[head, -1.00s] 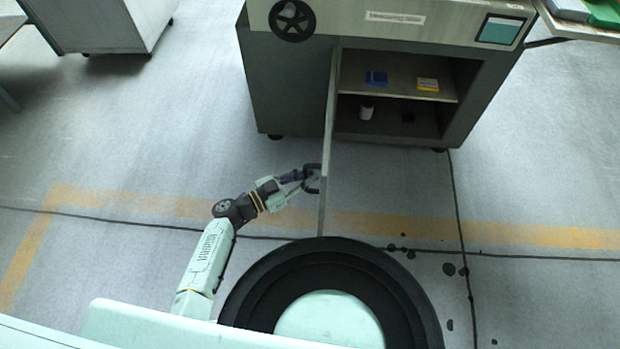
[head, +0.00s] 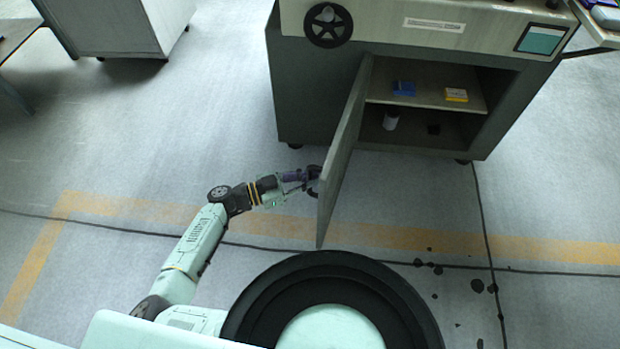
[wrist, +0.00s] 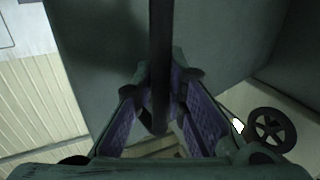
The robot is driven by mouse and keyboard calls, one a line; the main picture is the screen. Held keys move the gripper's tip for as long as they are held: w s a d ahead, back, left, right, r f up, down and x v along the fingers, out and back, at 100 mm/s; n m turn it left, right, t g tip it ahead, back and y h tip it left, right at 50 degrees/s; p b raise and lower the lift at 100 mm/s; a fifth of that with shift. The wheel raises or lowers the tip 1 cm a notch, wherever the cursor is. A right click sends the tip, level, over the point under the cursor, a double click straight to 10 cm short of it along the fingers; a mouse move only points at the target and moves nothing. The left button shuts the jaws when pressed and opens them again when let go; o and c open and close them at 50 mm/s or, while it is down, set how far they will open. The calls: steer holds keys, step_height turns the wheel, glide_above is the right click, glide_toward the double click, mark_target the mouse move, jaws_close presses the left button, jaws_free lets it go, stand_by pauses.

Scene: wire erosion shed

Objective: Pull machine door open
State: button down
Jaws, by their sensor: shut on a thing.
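The machine door (head: 347,150) is a grey-green panel hinged on the left side of the cabinet opening. It stands swung out towards me, tilted to the left, and the shelves inside show. My gripper (head: 315,181) is at the outer face of the door, near its free edge. In the wrist view, my gripper (wrist: 160,118) has its purple-padded fingers on either side of a dark upright bar, the door handle (wrist: 161,60), and is shut on it. The handle is mostly hidden in the head view.
The machine (head: 420,28) has a black handwheel (head: 328,25) and a screen (head: 541,39). A blue box (head: 404,88), a yellow box (head: 456,95) and a white cylinder (head: 391,120) are inside.

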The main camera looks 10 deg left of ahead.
steer(key=shift+s+f, duration=0.25)
steer(key=c, duration=1.9)
jaws_free()
steer(key=shift+a, duration=0.1)
steer(key=o, duration=0.3)
steer(key=shift+w+r, duration=0.1)
steer(key=shift+r, duration=0.1)
steer(key=v, duration=1.2)
